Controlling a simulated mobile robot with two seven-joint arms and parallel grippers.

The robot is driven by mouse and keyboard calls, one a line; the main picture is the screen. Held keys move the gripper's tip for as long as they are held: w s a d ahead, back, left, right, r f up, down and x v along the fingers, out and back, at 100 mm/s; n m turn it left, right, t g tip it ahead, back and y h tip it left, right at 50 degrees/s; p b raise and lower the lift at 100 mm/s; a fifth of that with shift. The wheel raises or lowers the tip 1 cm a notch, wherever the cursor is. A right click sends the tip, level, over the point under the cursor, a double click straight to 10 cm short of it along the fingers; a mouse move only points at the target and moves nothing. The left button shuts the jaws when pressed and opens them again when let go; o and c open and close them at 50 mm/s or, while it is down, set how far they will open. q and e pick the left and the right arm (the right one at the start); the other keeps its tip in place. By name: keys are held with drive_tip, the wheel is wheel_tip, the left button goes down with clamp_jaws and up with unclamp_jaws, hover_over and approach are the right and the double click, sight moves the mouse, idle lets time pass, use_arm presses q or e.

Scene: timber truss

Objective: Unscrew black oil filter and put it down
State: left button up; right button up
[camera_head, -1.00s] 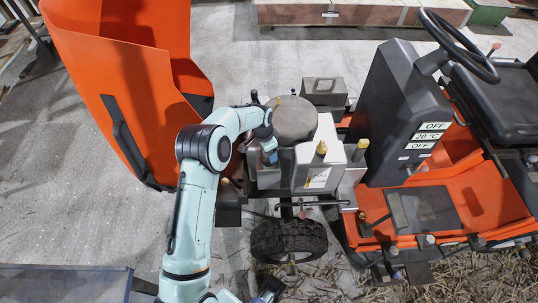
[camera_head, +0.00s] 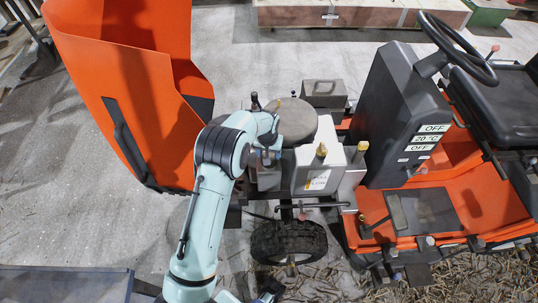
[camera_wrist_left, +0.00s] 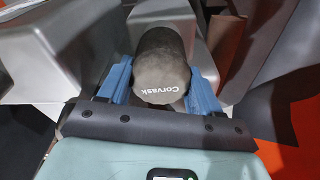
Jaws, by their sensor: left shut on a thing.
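The black oil filter (camera_wrist_left: 163,67) is a dark, rounded cylinder with "Corvask" in pale letters on its end. In the left wrist view it sits between the two blue fingers of my left gripper (camera_wrist_left: 164,88), which is shut on it. The letters read upside down there. In the head view my left gripper (camera_head: 266,157) is at the left side of the engine (camera_head: 318,168), and the filter is hidden by the arm and gripper. Whether the filter is still attached cannot be told. A dark and blue part, perhaps my right gripper (camera_head: 268,291), shows at the bottom edge.
The raised orange hood (camera_head: 145,100) stands close to the left of my arm. A round grey canister (camera_head: 295,118) and yellow-capped parts crowd the engine. A front tyre (camera_head: 288,242) is below. A dark blue-grey surface (camera_head: 65,285) lies at bottom left. Open floor is at far left.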

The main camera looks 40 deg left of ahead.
use_arm(q)
drive_tip(key=n+p, duration=0.1)
drive_tip(key=n, duration=0.3)
use_arm(e)
drive_tip(key=shift+w+r, duration=0.15)
drive_tip(key=shift+r, duration=0.45)
use_arm(q)
drive_tip(key=shift+y, duration=0.3)
drive_tip(key=n, duration=0.2)
drive_tip(key=n+p, duration=0.1)
drive_tip(key=shift+d+r+n+g, duration=0.1)
drive_tip(key=shift+r+n+g, duration=0.1)
drive_tip(key=shift+n+g, duration=0.2)
drive_tip(key=n+p, duration=0.3)
drive_tip(key=n, duration=0.2)
drive_tip(key=shift+g, duration=0.4)
drive_tip(key=shift+f, duration=0.15)
use_arm(e)
drive_tip(key=r, duration=0.2)
drive_tip(key=w+r, duration=0.1)
drive_tip(key=shift+w+r, duration=0.1)
drive_tip(key=shift+r, duration=0.25)
use_arm(q)
drive_tip(key=shift+r, duration=0.6)
use_arm(e)
drive_tip(key=shift+w+r, duration=0.15)
drive_tip(key=shift+r, duration=0.25)
